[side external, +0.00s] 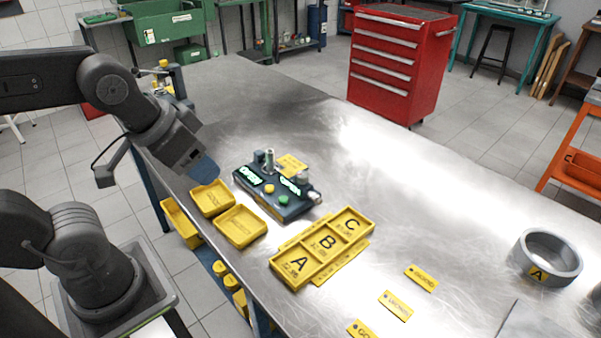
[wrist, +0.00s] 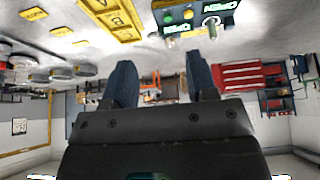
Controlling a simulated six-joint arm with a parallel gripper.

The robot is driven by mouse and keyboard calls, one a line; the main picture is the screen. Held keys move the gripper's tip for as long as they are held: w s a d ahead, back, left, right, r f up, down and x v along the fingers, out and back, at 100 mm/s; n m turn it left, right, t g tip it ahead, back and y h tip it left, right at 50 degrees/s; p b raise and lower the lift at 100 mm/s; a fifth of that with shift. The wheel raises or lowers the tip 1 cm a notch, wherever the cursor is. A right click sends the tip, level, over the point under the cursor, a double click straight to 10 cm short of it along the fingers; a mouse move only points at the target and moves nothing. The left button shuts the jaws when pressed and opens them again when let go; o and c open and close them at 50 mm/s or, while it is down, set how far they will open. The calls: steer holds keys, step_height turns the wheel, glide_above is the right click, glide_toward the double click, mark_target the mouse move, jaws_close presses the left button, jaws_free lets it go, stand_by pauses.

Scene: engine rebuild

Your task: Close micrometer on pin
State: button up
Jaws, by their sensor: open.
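The dark blue measuring fixture (side external: 275,205) sits on the steel bench, with two lit green displays, a yellow button (side external: 269,188) and a green button (side external: 283,201). A small metal pin (side external: 269,160) stands upright at its back. The fixture also shows at the top of the wrist view (wrist: 197,14), where the displays appear to read OPEN. My gripper (side external: 207,168) is left of the fixture, above the bench and apart from it. In the wrist view its two blue fingers (wrist: 158,62) are spread with nothing between them.
Yellow trays (side external: 241,242) lie in front of the fixture at the bench edge. A yellow A/B/C tray (side external: 293,284) lies to its right. A grey ring (side external: 548,276) marked A is far right, beyond several yellow labels (side external: 396,306).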

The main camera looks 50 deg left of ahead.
steer(key=shift+o, duration=0.4)
steer(key=m+g, duration=0.6)
steer(key=m, duration=0.5)
glide_above(302, 174)
step_height(302, 174, down, 14)
steer(key=c, duration=0.9)
